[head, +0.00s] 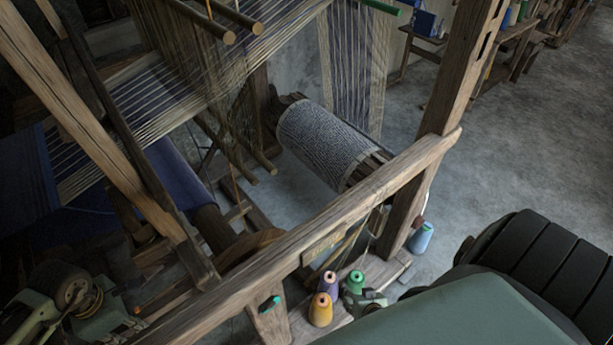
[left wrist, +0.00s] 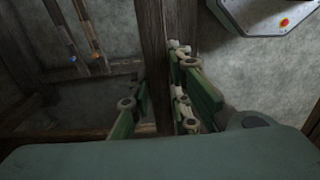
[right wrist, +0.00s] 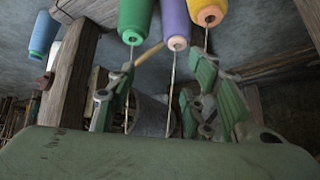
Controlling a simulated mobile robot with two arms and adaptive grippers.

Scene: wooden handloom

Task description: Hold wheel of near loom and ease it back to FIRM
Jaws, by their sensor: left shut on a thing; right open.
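The near loom's front rail (head: 300,240) runs diagonally across the head view. Below it is a rounded wooden part (head: 255,246), possibly the wheel, at the end of a dark roller (head: 214,230); the rail partly hides it. A small plate (head: 323,243) on the rail is too small to read. My left gripper (left wrist: 163,112) is shut on an upright dark timber (left wrist: 166,60), one finger on each side; I cannot tell which loom part it is. My right gripper (right wrist: 160,105) is open beneath the thread cones; it also shows partly in the head view (head: 370,302).
Yellow (head: 320,311), purple (head: 328,284) and green (head: 354,283) cones stand on a low board beside my right gripper. A blue cone (head: 421,238) stands by the loom post. A patterned roll (head: 330,140) lies behind the rail.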

